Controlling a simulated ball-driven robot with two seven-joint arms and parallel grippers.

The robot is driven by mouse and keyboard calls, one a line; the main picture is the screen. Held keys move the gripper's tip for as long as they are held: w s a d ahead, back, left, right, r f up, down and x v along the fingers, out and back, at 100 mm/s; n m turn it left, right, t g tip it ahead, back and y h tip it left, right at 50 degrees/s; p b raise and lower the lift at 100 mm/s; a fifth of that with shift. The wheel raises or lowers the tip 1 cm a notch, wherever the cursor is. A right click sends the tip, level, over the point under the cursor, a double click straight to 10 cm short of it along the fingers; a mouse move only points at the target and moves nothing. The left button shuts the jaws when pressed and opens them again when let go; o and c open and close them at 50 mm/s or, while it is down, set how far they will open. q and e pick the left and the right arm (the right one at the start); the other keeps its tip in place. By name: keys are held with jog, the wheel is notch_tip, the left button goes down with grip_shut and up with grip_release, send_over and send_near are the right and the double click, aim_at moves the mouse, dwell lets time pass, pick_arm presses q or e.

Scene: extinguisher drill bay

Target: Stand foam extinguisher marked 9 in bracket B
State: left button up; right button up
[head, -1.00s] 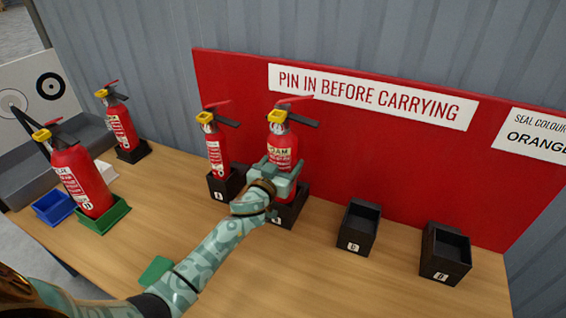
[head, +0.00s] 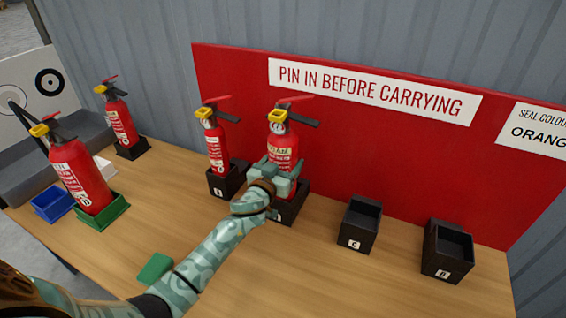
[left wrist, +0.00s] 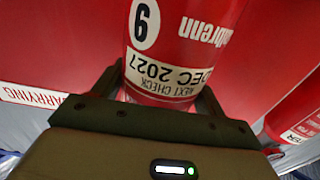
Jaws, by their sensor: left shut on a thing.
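My left gripper (head: 281,180) is shut on the body of a red foam extinguisher (head: 283,148) with a yellow collar. The extinguisher is upright over the second black bracket from the left in the row before the red board, bracket B (head: 291,208). My gripper and wrist hide its base, so I cannot tell whether it is fully seated. In the left wrist view the gripper (left wrist: 155,95) spans the held extinguisher (left wrist: 185,40). Its label is upside down there, and its round mark has a 6 or 9 shape. My right gripper is not in view.
A similar extinguisher (head: 217,145) stands in the bracket just left. Brackets C (head: 357,228) and D (head: 445,258) are empty at right. Another extinguisher (head: 78,175) stands in a green tray (head: 105,218); one more (head: 122,122) stands behind it. A blue tray (head: 52,205) is at left.

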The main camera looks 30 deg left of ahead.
pick_arm(q)
jog(key=shift+r, duration=0.2)
jog(key=shift+f+b, duration=0.4)
jog(key=shift+b, duration=0.05)
jog(key=shift+f, duration=0.25)
jog(key=o, duration=1.5)
jog(key=shift+o, duration=0.2)
jog(key=shift+s+f, duration=0.15)
jog(key=shift+f, duration=0.3)
jog(key=s+d+p, duration=0.1)
jog(key=s+p, duration=0.1)
jog(key=s, duration=1.4)
jog(key=shift+r, duration=0.3)
